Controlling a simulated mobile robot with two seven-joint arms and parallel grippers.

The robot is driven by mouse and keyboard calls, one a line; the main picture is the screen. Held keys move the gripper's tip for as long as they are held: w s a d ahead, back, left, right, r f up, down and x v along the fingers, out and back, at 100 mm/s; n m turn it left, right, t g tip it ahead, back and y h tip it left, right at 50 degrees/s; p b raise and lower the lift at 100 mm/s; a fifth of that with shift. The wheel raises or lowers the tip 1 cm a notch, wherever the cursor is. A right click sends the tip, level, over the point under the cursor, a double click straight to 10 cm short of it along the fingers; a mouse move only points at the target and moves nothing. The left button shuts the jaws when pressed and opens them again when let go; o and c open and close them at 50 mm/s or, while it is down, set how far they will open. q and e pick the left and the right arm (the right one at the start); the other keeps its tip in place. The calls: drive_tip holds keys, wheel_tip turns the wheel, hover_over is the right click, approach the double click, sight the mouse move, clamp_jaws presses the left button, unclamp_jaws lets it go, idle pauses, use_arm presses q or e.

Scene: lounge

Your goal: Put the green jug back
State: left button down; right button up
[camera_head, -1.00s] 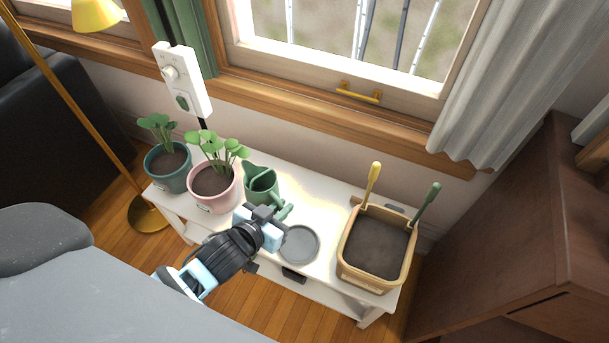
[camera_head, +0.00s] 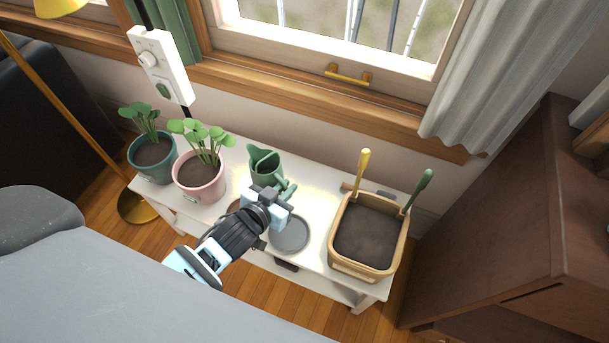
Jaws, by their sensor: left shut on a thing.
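The green jug (camera_head: 266,164) is at the back middle of the white bench (camera_head: 318,202), right of the pink pot. Its opening faces up and its handle side is toward my left gripper (camera_head: 278,196). The left gripper is shut on the jug at its handle; the fingertips are partly hidden by the gripper body. I cannot tell for certain whether the jug's base is clear of the bench. A grey round disc (camera_head: 290,235) lies on the bench just right of the gripper. My right gripper is not in view.
A teal pot (camera_head: 153,173) and a pink pot (camera_head: 198,188) with plants stand at the left. A tan planter (camera_head: 340,262) with soil and two upright tools stands at the right. A brown round edge (camera_head: 235,207) shows beside my wrist. Wall and window are behind.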

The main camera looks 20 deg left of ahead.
use_arm(q)
drive_tip(key=w+d+b, duration=0.2)
drive_tip(key=w, duration=0.6)
drive_tip(key=shift+f, duration=0.3)
drive_tip(key=shift+f+b, duration=0.9)
drive_tip(key=shift+f, duration=1)
drive_tip(key=shift+w+r, duration=0.1)
drive_tip(key=shift+r, duration=0.05)
drive_tip(key=c, duration=1.9)
unclamp_jaws()
drive_tip(key=shift+f, duration=0.25)
drive_tip(key=o, duration=0.4)
